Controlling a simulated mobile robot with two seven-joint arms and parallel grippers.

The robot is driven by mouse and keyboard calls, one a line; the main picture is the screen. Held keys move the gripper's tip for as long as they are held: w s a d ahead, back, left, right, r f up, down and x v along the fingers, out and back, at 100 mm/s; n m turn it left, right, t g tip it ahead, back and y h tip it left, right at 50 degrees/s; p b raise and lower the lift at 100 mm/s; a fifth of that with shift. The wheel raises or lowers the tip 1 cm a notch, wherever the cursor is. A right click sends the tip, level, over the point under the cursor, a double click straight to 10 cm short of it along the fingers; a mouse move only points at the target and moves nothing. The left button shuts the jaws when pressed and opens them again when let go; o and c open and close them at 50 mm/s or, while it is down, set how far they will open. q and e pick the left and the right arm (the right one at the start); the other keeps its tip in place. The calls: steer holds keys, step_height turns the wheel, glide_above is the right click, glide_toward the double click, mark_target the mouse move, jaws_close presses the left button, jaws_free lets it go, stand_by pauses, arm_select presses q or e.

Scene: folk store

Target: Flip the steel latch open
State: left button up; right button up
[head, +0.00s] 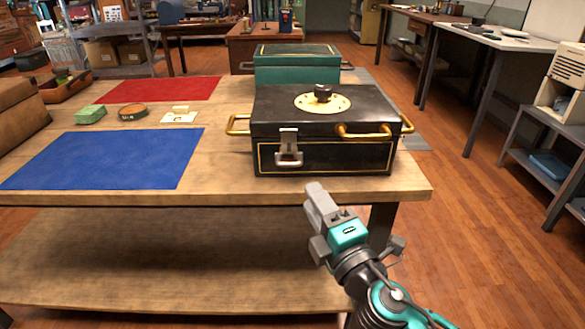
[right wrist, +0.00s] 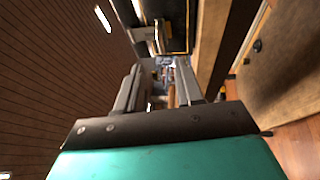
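The steel latch (head: 288,148) is on the front face of a black box (head: 330,157) with gold trim, left of its middle. In the right wrist view a grey metal part that looks like the latch (right wrist: 149,36) shows near the top, beside the dark box front. My right gripper (head: 317,197) is in front of the table edge, below and slightly right of the latch, not touching it. Its fingers (right wrist: 160,78) are apart with nothing between them. My left gripper is not in view.
The box stands near the front right of a wooden table (head: 225,180). A green box (head: 297,65) is behind. A blue mat (head: 105,157) lies left. The space before the box is free.

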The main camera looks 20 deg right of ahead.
glide_toward(290, 149)
steer(key=w, duration=0.1)
steer(key=w+a, duration=0.1)
steer(key=w, duration=0.3)
steer(key=shift+w+a+f, duration=0.25)
steer(key=shift+a, duration=0.15)
steer(key=shift+c, duration=0.2)
jaws_close()
steer(key=shift+p, duration=0.3)
stand_by(0.7)
